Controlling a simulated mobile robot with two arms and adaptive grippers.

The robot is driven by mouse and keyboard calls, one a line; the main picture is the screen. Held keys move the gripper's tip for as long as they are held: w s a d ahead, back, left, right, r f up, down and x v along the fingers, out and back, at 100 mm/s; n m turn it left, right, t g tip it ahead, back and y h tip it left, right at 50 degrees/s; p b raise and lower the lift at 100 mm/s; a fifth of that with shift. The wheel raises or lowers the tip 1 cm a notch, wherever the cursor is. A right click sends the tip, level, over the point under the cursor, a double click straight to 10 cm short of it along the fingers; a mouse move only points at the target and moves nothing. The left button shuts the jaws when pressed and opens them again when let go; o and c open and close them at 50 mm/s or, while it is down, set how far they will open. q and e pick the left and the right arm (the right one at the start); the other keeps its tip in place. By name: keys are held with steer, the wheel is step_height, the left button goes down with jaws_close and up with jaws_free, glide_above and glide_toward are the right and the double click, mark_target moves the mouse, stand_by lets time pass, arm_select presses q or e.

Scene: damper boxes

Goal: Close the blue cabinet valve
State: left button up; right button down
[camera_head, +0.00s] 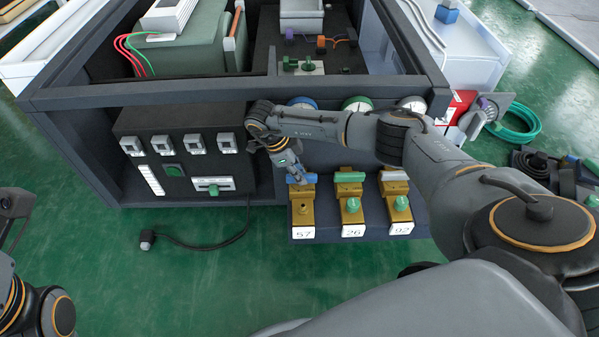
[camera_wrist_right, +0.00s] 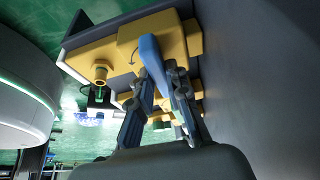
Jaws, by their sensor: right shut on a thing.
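The blue cabinet valve is a brass-coloured body (camera_head: 303,212) labelled 57, leftmost of three on the cabinet's front ledge. Its blue lever (camera_head: 309,178) lies crosswise over the body, partly hidden by my right gripper (camera_head: 296,178). In the right wrist view, the blue lever (camera_wrist_right: 151,60) stands between the two fingers of my right gripper (camera_wrist_right: 156,95), which is shut on it. The brass body (camera_wrist_right: 150,40) shows behind the lever. Only parts of my left arm show at the lower left of the head view; its gripper is out of view.
Beside it are valve 26 with a green lever (camera_head: 350,176) and valve 92 with a white lever (camera_head: 394,175). Round gauges sit above, partly behind my right arm. A black switch panel (camera_head: 185,150) stands left. A cable (camera_head: 205,246) lies on the green floor.

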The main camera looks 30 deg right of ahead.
stand_by(0.3)
steer(key=c, duration=1.3)
jaws_free()
steer(key=v, duration=1.2)
steer(key=shift+d, duration=0.15)
